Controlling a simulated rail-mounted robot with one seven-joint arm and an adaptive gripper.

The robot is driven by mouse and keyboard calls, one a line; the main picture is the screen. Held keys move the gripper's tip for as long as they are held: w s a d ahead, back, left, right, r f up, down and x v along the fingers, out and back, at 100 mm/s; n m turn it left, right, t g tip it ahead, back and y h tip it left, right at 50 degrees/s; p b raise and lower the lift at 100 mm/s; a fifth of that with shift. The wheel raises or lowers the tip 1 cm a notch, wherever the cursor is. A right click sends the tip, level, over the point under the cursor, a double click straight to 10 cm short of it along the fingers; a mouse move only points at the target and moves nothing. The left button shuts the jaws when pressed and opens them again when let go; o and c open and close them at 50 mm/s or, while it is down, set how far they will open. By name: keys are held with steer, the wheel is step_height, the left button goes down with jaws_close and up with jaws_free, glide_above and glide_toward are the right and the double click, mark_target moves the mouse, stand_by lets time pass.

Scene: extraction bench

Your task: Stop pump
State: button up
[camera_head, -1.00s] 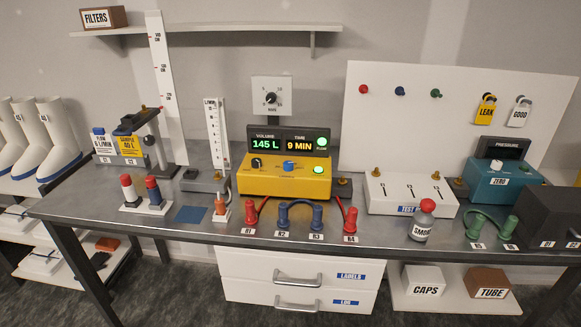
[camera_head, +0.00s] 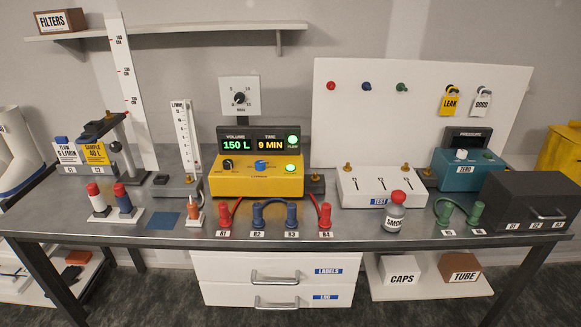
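The yellow pump (camera_head: 256,176) stands at the middle of the bench in the head view. Its front carries a black knob (camera_head: 229,165), a blue knob (camera_head: 261,166) and a lit green button (camera_head: 291,168). The display (camera_head: 264,140) above it reads 150 L and 9 MIN, with a lit green lamp (camera_head: 293,140) at its right. My gripper is not in view.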

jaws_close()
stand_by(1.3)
